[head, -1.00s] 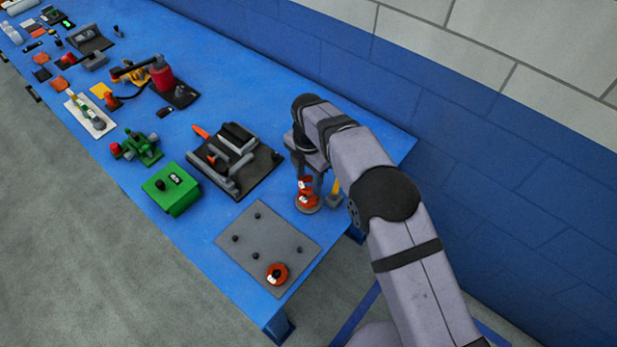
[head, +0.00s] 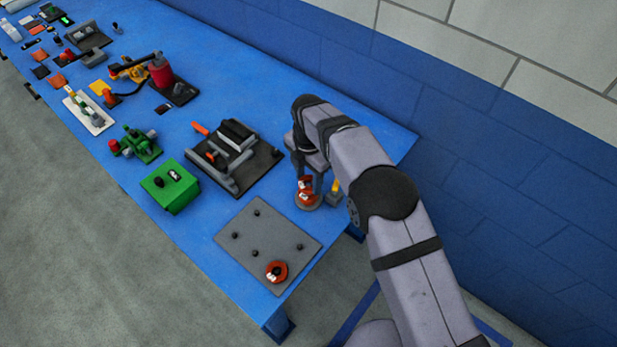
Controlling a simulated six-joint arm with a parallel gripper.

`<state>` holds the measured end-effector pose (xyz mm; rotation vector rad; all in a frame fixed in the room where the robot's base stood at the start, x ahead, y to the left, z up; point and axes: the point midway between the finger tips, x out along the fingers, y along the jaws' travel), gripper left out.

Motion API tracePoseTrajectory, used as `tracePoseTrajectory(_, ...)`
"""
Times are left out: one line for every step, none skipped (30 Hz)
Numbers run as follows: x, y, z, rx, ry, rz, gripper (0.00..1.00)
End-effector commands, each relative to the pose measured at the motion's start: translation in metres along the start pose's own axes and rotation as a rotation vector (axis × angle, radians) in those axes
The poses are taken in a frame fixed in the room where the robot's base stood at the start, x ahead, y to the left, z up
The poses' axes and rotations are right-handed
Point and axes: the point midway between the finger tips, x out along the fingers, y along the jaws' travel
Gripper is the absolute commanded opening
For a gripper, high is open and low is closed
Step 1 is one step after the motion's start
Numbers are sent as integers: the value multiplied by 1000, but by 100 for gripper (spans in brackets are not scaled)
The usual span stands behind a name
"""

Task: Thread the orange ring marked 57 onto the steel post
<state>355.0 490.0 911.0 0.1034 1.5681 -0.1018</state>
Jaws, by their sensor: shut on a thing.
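My gripper (head: 309,187) points down near the right edge of the blue table and is shut on an orange ring (head: 305,184) with a white label. The label is too small to read. Just below it, more orange with a white label (head: 306,197) shows over a round, greyish base (head: 308,207). I cannot tell whether the held ring touches what is below it. No bare steel post can be made out there; my gripper and the orange pieces cover that spot.
A grey plate (head: 248,222) with several dark pegs lies in front, with an orange-red ring (head: 277,272) at one peg. A yellow-topped piece (head: 335,190) stands close right of my gripper. A black fixture (head: 262,165) and a green box (head: 170,188) stand left.

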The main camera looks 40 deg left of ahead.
Motion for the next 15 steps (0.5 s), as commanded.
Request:
tracePoseTrajectory(0,0,0,0,0,0,20)
tracePoseTrajectory(0,0,0,0,0,0,20)
tracePoseTrajectory(0,0,0,0,0,0,20)
tracePoseTrajectory(0,0,0,0,0,0,20)
tracePoseTrajectory(0,0,0,0,0,0,20)
tracePoseTrajectory(1,0,0,0,0,0,20)
tracePoseTrajectory(2,0,0,0,0,0,20)
tracePoseTrajectory(2,0,0,0,0,0,20)
tracePoseTrajectory(3,0,0,0,0,0,20)
tracePoseTrajectory(4,0,0,0,0,0,20)
tracePoseTrajectory(5,0,0,0,0,0,20)
tracePoseTrajectory(6,0,0,0,0,0,20)
tracePoseTrajectory(7,0,0,0,0,0,20)
tracePoseTrajectory(8,0,0,0,0,0,20)
tracePoseTrajectory(9,0,0,0,0,0,20)
